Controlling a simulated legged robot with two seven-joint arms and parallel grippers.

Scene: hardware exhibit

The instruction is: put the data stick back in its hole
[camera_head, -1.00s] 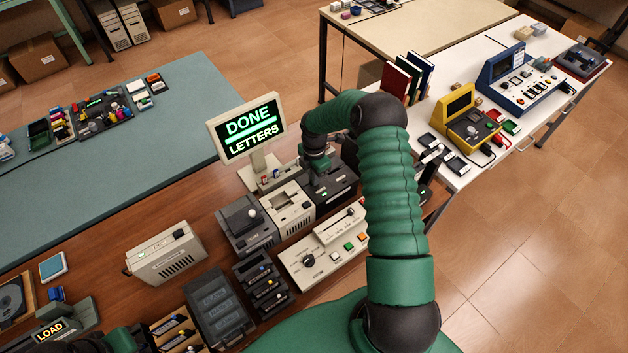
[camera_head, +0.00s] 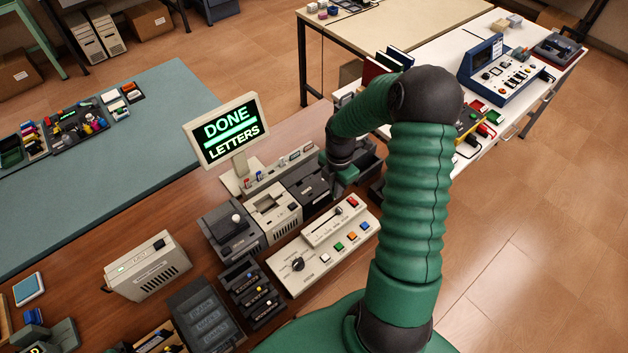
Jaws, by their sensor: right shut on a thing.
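My right gripper (camera_head: 343,183) is small and dark in the head view, at the end of my green arm. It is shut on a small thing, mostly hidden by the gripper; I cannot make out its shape. The gripper is over the right end of the row of machines, beside the black unit (camera_head: 304,183). A pale strip (camera_head: 282,166) below the screen holds several small coloured pieces in a row; I cannot tell which hole there is empty. My left gripper is not clearly visible.
A screen (camera_head: 226,131) reads "DONE LETTERS". A cream printer-like unit (camera_head: 273,208), a dark unit with a knob (camera_head: 231,231) and a control panel (camera_head: 325,245) stand close together. A dark open box (camera_head: 370,160) lies right of the gripper. The teal table (camera_head: 110,165) has free room.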

